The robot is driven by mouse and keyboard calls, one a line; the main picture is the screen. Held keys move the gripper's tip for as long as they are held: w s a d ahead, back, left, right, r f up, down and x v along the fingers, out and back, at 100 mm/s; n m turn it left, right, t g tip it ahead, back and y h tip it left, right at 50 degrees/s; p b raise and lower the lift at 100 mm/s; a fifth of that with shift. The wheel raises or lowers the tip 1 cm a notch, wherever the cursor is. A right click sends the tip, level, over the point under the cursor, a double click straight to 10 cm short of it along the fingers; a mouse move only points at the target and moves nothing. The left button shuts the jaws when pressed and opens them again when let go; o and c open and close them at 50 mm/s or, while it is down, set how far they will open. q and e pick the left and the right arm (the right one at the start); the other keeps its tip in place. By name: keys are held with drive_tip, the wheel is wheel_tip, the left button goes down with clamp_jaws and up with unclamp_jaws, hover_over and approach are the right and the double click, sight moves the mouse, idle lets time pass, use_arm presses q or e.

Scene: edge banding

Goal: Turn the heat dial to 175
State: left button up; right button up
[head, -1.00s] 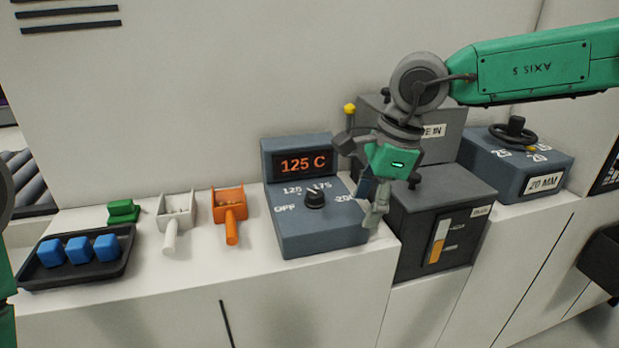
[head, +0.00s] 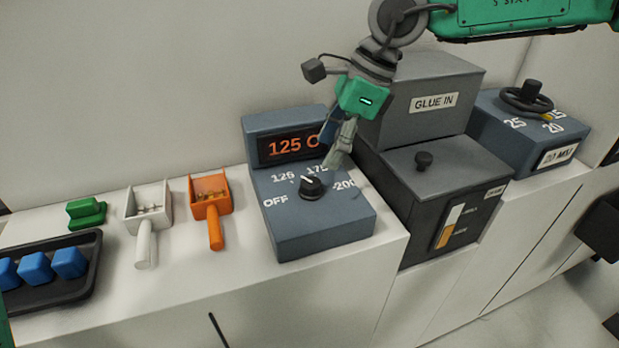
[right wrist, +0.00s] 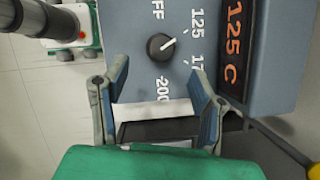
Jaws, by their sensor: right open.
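The heat dial (head: 312,188) is a black knob with a white pointer on a blue-grey control box (head: 325,235). Labels around it read OFF, 125, 175 and 200, and the pointer is towards 125. The display (head: 292,146) reads 125 C in orange. My right gripper (head: 338,160) is above the box, up and to the right of the dial, near the 175 label. In the right wrist view the dial (right wrist: 160,46) lies beyond the open, empty fingers (right wrist: 160,100), apart from them. My left gripper is out of view.
Further right is a box with a handwheel (head: 527,98). Left are an orange scoop (head: 211,205), a white scoop (head: 147,215), a green block (head: 87,213) and a tray (head: 75,285) of blue blocks.

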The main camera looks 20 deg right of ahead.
sight(313, 181)
drive_tip(key=x, duration=0.4)
drive_tip(key=d+x, duration=0.1)
drive_tip(key=x, duration=0.2)
drive_tip(key=shift+w+a+f, duration=0.1)
drive_tip(key=shift+w+f, duration=0.05)
drive_tip(key=shift+f, duration=0.1)
drive_tip(key=shift+w+a+f, duration=0.1)
drive_tip(key=shift+a+f, duration=0.15)
drive_tip(key=shift+a, duration=0.45)
drive_tip(key=shift+d, duration=0.4)
drive_tip(key=c, duration=1.1)
